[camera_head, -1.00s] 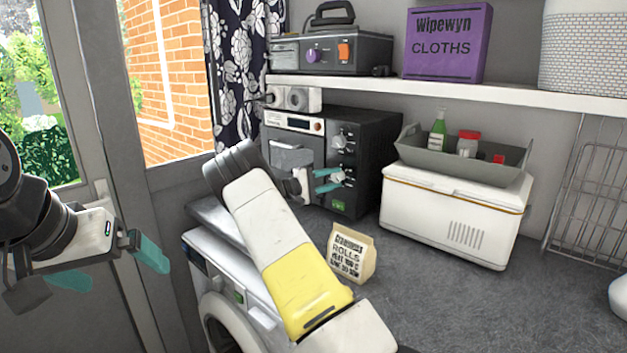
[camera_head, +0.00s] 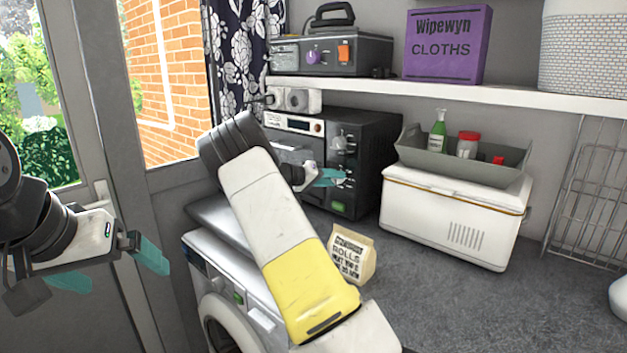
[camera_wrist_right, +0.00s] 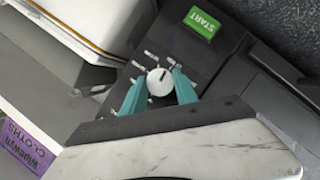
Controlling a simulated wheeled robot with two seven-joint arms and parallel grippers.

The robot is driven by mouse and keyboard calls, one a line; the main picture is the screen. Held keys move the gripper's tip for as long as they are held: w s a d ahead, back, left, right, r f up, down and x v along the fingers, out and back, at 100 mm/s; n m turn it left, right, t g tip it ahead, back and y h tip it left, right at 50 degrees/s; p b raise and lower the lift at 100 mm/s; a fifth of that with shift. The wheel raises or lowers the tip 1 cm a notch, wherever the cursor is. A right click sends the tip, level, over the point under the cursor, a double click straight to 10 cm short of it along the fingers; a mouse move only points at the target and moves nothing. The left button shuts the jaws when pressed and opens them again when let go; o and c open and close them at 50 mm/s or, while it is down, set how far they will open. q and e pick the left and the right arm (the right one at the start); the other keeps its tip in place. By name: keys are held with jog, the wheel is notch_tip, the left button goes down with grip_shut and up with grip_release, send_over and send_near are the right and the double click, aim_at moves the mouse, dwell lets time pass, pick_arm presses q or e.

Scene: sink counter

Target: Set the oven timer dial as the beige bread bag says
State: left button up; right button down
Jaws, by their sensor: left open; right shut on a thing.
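The black oven (camera_head: 375,150) stands at the back of the counter, its left front partly hidden by my right arm. My right gripper (camera_head: 330,177) is at the oven's control panel. In the right wrist view, its teal fingers (camera_wrist_right: 158,92) are on both sides of a round white dial (camera_wrist_right: 159,82) with a dark pointer mark, shut on it. A green START button (camera_wrist_right: 202,23) is near the dial. The beige bread bag (camera_head: 351,256) stands on the counter, its printed lines too small to read surely. My left gripper (camera_head: 110,268) is open and empty at the far left.
A white cool box (camera_head: 450,222) with a grey tray (camera_head: 470,160) of bottles stands right of the oven. A shelf (camera_head: 440,93) runs above. A washing machine (camera_head: 232,290) is below my right arm. A wire rack (camera_head: 590,190) is at the right. The counter's front middle is clear.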

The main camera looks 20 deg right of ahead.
jog(key=shift+m, duration=0.5)
jog(key=shift+y, duration=0.4)
jog(key=c, duration=0.9)
grip_release()
jog(key=shift+c, duration=0.2)
jog(key=v, duration=0.7)
jog(key=shift+s+a, duration=0.2)
jog(key=shift+a, duration=0.2)
